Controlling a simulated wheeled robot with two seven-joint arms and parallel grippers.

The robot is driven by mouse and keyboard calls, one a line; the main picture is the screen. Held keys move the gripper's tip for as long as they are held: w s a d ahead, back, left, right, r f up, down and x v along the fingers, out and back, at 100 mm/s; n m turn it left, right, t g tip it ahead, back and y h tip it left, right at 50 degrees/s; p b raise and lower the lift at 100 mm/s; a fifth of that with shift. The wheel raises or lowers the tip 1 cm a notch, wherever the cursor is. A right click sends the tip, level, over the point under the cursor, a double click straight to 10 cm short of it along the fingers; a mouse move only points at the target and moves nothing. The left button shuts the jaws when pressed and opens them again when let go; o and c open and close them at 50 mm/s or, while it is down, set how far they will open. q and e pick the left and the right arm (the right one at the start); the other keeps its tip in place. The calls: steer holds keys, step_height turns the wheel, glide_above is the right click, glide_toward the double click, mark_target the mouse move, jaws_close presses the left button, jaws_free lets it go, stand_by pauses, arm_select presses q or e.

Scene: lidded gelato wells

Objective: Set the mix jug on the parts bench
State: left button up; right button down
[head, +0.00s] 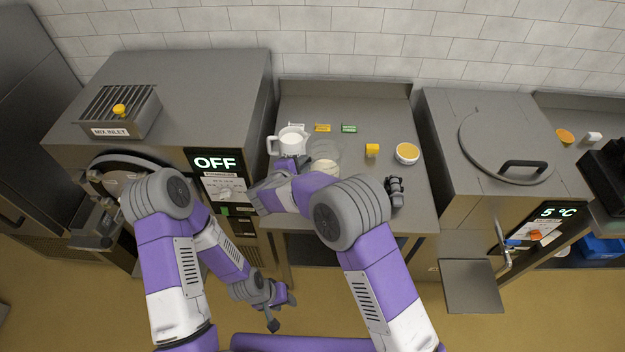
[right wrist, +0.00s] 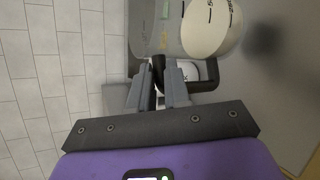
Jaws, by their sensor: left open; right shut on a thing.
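The mix jug is a clear jug (head: 325,150) with pale mix low inside. It is over the middle-left of the parts bench (head: 290,95), which has a steel top. The right wrist view shows the jug's pale mix and measuring marks (right wrist: 210,25). My right gripper (head: 303,162) is shut on its black handle; it also shows in the right wrist view (right wrist: 158,75). I cannot tell whether the jug's base touches the bench. My left gripper (head: 282,308) is open and empty, low in front of the bench, above the floor.
A white jug (head: 291,141) stands close left of the mix jug. An orange card (head: 322,128), a green card (head: 349,128), a yellow block (head: 372,150) and an orange-filled bowl (head: 407,153) are on the bench. A dark grey item (head: 395,192) lies near its right front.

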step_height(320, 180, down, 7)
steer(key=shift+p, duration=0.4)
steer(key=shift+f, duration=0.1)
steer(key=shift+f, duration=0.1)
steer(key=c, duration=1.1)
jaws_free()
